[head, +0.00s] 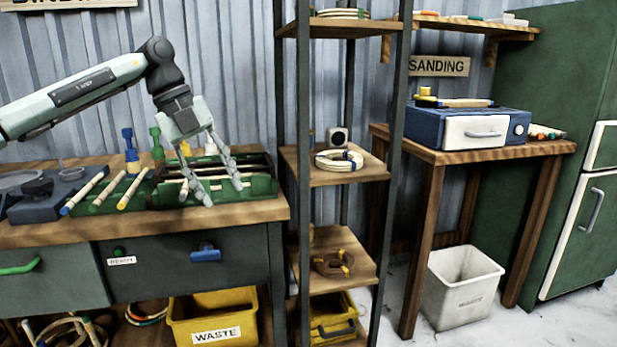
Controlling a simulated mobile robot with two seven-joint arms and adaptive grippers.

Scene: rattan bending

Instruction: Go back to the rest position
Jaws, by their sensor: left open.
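My left gripper (222,190) hangs from the arm that comes in from the left. Its two fingers point down and stand apart, with nothing visible between them. It is over the right part of the wooden workbench (150,228), in front of the green tray (262,185) that holds rods. I cannot tell whether the fingertips touch the tray or are above it. My right gripper does not show.
Rattan rods (133,189) lie left of the gripper on the bench. An open shelf rack (302,120) with coils stands close on the right. Beyond it is a sanding table (470,153) with a blue-white box (470,128). A yellow waste bin (214,300) sits below the bench.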

